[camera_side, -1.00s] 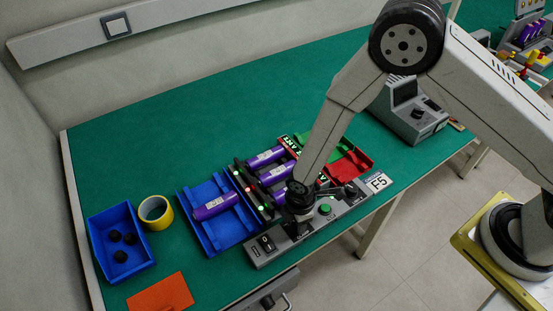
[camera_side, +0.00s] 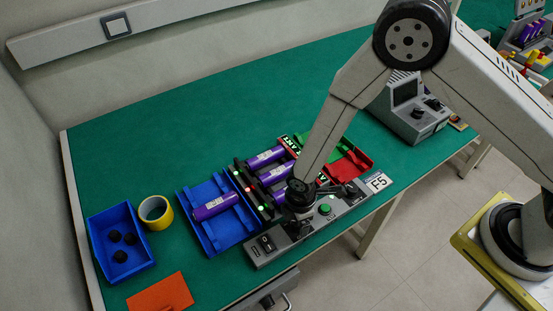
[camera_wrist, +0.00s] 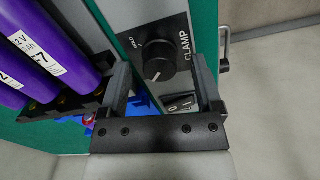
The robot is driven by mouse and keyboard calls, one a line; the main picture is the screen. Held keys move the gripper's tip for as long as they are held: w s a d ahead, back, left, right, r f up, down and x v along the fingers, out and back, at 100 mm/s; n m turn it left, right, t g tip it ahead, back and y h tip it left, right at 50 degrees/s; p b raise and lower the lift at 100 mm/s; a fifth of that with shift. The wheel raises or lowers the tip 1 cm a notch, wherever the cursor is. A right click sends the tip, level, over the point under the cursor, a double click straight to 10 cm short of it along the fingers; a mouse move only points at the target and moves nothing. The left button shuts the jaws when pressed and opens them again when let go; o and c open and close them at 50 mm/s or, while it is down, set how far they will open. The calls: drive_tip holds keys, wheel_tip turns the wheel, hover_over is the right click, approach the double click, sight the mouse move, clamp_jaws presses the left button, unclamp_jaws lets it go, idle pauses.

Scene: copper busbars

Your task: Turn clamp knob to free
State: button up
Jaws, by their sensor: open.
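My gripper (camera_wrist: 161,68) is open, one finger on each side of the knob, with visible gaps. I cannot tell whether the fingertips reach down to knob height. In the side view my gripper (camera_side: 301,222) is over the grey control panel (camera_side: 345,208), and my wrist hides the knob.
Purple cells (camera_wrist: 45,55) in a black holder lie close to my left finger. A 0/I rocker switch (camera_wrist: 181,102) is beside the knob. A green button (camera_side: 326,209) and a lever are farther along the panel. A blue tray (camera_side: 237,237) stands left of the cells.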

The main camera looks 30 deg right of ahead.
drive_tip(key=shift+r, duration=3.55)
drive_tip(key=shift+d, duration=0.1)
drive_tip(key=shift+w+d+r, duration=0.1)
drive_tip(key=shift+d+r, duration=0.05)
drive_tip(key=shift+r, duration=0.1)
drive_tip(key=s+d+r+m+t, duration=0.1)
drive_tip(key=s+d+r+m, duration=0.1)
drive_tip(key=d+r+m, duration=0.5)
drive_tip(key=s+d+r+m+t, duration=0.1)
drive_tip(key=s+d+r+m, duration=0.2)
drive_tip(key=d+r+m, duration=0.5)
drive_tip(key=d, duration=0.4)
drive_tip(key=shift+s+d+r+m+t, duration=0.2)
drive_tip(key=shift+s+d+m+t, duration=0.1)
drive_tip(key=shift+s+m, duration=0.1)
